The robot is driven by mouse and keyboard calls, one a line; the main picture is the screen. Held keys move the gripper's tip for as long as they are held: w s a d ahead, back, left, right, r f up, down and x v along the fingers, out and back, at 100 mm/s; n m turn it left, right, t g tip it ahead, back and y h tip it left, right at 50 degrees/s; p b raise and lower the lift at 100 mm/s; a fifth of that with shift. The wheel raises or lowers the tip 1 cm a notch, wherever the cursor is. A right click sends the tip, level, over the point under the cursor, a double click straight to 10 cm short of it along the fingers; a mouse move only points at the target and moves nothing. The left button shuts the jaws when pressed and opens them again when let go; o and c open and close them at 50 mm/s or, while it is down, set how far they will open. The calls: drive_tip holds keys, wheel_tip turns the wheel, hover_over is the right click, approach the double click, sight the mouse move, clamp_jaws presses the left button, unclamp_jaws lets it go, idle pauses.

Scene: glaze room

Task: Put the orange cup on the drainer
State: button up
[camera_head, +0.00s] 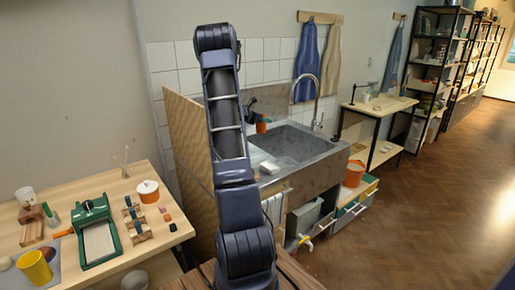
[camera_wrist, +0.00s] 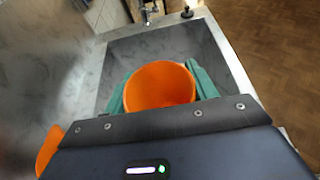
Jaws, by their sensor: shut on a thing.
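The orange cup (camera_wrist: 160,85) sits between the two green fingers of my gripper (camera_wrist: 160,92) in the wrist view, its opening facing the camera. My gripper is shut on it. In the head view the cup (camera_head: 262,127) shows as a small orange patch beside my arm, above the near-left part of the sink. The flat grey drainer surface (camera_head: 256,157) lies left of the basin, partly hidden by my arm. In the wrist view the basin is behind the cup, and the grey surface (camera_wrist: 75,65) is on the left. I cannot tell the cup's height above it.
A pale block (camera_head: 269,167) lies on the sink's front edge. A curved tap (camera_head: 312,85) stands behind the basin (camera_head: 295,143). A wooden panel (camera_head: 188,140) stands left of the sink. Another orange thing (camera_wrist: 47,148) shows lower left in the wrist view. A cluttered table (camera_head: 160,232) is at left.

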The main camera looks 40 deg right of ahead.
sight(257, 130)
wheel_tip(257, 130, down, 15)
drive_tip(key=shift+r, duration=0.15)
idle(0.4)
drive_tip(key=o, duration=1)
drive_tip(key=v, duration=0.3)
drive_tip(key=shift+a+r, duration=0.1)
drive_tip(key=shift+r, duration=3.4)
